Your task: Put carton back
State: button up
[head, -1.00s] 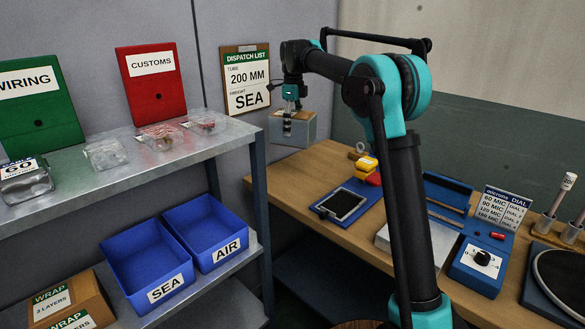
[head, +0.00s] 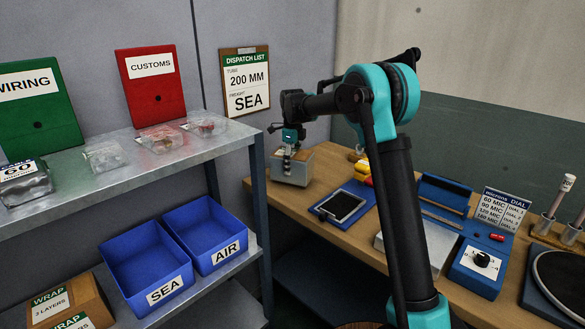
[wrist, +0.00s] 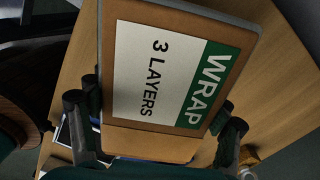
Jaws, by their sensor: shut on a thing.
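A small carton (head: 296,176) with greyish sides is held in my gripper (head: 288,164) at the back left end of the wooden bench (head: 262,186). In the wrist view the carton (wrist: 175,16) shows a brown face with a grey edge and a white and green label reading WRAP 3 LAYERS. My gripper (wrist: 150,128) is shut on it, a finger to each side. I cannot tell whether the carton's underside touches the bench. Brown cartons (head: 86,290) with WRAP labels sit on the lower shelf at the left.
Blue SEA (head: 150,262) and AIR (head: 212,232) bins stand on the lower shelf. Clear packs (head: 105,157) line the upper shelf. A dark-screened device (head: 343,205) and red and yellow pieces (head: 366,172) lie right of the carton. A blue dial box (head: 480,262) stands farther right.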

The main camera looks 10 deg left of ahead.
jog(key=shift+f, duration=0.6)
jog(key=o, duration=1.9)
jog(key=shift+f, duration=0.15)
notch_tip(320, 180, up, 12)
jog(key=shift+r, duration=0.2)
